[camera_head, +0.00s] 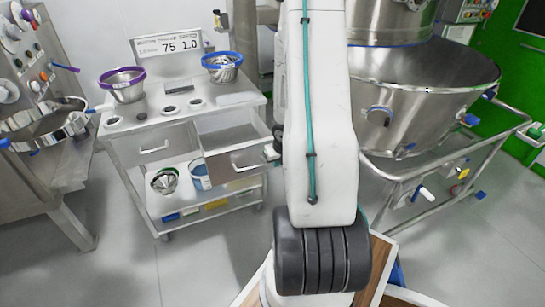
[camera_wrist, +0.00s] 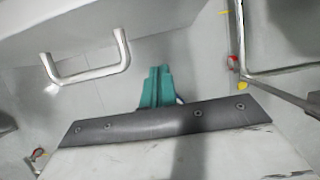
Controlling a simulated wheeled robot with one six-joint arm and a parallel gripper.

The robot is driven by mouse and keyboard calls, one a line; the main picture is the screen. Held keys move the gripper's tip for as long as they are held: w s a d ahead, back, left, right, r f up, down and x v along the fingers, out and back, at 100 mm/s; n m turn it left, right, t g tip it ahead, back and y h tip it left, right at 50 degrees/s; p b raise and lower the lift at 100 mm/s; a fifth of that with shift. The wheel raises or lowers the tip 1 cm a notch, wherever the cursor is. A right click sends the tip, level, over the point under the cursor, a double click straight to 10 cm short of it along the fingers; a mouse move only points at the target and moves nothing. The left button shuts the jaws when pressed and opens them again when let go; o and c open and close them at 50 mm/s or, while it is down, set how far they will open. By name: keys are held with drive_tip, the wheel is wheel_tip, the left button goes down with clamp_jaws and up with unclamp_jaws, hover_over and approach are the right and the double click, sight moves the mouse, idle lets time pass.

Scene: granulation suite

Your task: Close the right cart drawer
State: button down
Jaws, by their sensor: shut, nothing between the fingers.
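The right cart drawer (camera_head: 236,160) is pulled out, with its inside visible from above in the head view. Its front has a bar handle, partly overlapped at the right by my arm. The left cart drawer (camera_head: 152,146) is shut. In the wrist view, a bar handle (camera_wrist: 88,72) on a pale drawer front (camera_wrist: 150,18) is at the upper left. My gripper (camera_wrist: 156,72) has teal fingers that are together and empty, below and to the right of that handle and apart from it. In the head view my arm hides most of the gripper.
The cart top (camera_head: 190,112) carries a purple-rimmed bowl (camera_head: 124,84) and a blue-rimmed bowl (camera_head: 222,66). Its lower shelf holds several containers. A large steel vessel (camera_head: 425,75) on a tubular trolley (camera_head: 400,178) stands close at the right. The floor before the cart is clear.

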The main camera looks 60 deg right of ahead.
drive_tip(key=shift+w+d+f, duration=0.25)
drive_tip(key=shift+w+d, duration=0.35)
drive_tip(key=shift+w, duration=0.35)
drive_tip(key=shift+w+d+f, duration=0.2)
drive_tip(key=shift+w+d, duration=0.35)
drive_tip(key=shift+w, duration=0.35)
drive_tip(key=shift+w, duration=0.1)
